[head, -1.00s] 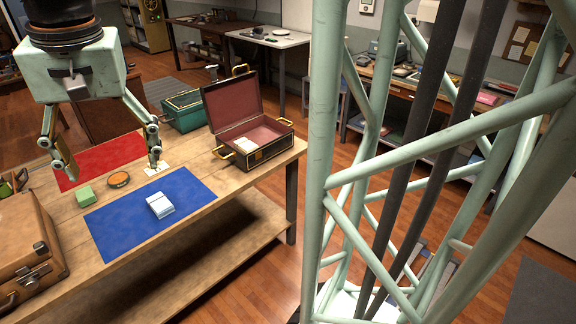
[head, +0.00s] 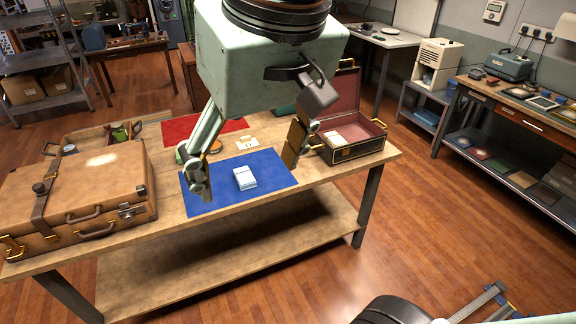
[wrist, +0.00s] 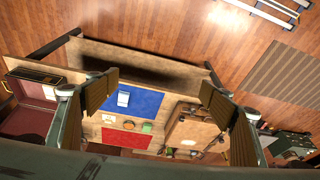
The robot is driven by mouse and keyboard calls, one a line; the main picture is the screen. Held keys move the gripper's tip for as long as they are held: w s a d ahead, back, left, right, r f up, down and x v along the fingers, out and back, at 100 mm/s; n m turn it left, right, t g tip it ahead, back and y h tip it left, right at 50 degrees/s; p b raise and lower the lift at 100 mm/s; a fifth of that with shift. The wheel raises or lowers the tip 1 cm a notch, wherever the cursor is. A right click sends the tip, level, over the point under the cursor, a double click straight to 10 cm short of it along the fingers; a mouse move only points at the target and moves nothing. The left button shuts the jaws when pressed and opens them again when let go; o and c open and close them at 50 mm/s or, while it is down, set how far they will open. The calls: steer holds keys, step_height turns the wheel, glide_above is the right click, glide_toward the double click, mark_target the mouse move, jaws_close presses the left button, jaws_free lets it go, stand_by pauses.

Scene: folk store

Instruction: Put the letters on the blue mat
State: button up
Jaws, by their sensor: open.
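The blue mat (head: 222,201) lies on the wooden table, and it also shows in the wrist view (wrist: 150,103). A pale stack (head: 244,178), apparently letters, rests on the mat; the wrist view shows it too (wrist: 123,98). Another pale bundle (head: 345,134), possibly letters, lies inside the open dark case (head: 368,147) right of the mat. Small pale cards (head: 247,142) lie on the table behind the mat. My gripper (head: 245,178) is open and empty, its fingers spread well above the table. One finger hides the mat's left side.
A red mat (head: 182,131) lies behind the blue one. A closed brown suitcase (head: 75,190) fills the table's left end. A round tin (wrist: 128,125) and a green block (wrist: 146,128) stand near the mats.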

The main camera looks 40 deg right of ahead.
steer(key=shift+n, duration=0.9)
steer(key=shift+s+a+f, duration=0.15)
steer(key=shift+s+f, duration=0.1)
steer(key=shift+s, duration=0.6)
steer(key=shift+s+a+f, duration=0.15)
steer(key=shift+s+f, duration=0.05)
steer(key=shift+s, duration=0.6)
steer(key=shift+s+a+f, duration=0.15)
steer(key=shift+s+f, duration=0.1)
steer(key=shift+s, duration=0.6)
